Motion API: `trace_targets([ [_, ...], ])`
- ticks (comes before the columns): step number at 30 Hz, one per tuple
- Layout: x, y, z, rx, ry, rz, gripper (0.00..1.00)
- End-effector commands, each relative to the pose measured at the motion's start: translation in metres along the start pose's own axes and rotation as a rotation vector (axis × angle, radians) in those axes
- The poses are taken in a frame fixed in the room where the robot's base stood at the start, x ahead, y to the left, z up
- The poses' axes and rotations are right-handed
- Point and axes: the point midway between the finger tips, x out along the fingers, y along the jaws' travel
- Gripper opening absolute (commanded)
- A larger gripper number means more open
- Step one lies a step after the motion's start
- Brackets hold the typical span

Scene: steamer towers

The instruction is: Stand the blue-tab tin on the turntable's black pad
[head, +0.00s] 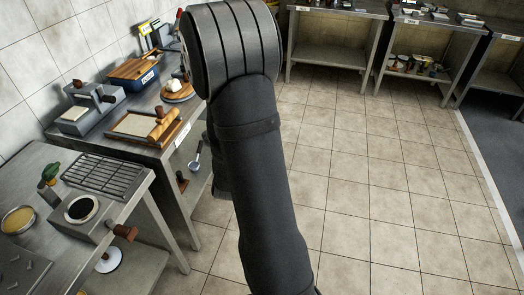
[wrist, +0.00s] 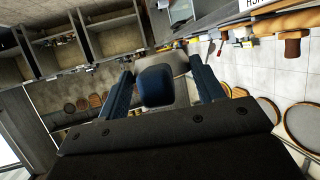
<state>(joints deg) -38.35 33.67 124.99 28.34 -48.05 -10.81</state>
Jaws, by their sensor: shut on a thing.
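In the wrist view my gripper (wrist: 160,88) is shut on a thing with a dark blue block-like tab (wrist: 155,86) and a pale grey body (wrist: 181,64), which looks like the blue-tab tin. The tin's lower part and its exact tilt are hard to tell. In the head view the gripper and tin are not visible; my dark arm fills the middle. A grey box with a black round pad (head: 81,208) in a pale ring, which looks like the turntable, stands on the near left bench. The tin is not on that pad.
On the near bench (head: 140,180), a wire rack (head: 103,173) lies behind the pad, with a green-topped item (head: 50,173) and a yellow-filled bowl (head: 18,220) to its left. A brown handle (head: 124,231) juts over the front edge. The tiled floor (head: 370,200) is clear.

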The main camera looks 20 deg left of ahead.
Motion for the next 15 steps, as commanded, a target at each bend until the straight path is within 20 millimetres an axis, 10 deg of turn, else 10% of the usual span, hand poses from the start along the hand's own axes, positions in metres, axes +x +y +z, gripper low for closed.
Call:
trace_targets([
  [15,-0.095,-0.129,0.011,-0.066,0.003,-0.161,0.11],
])
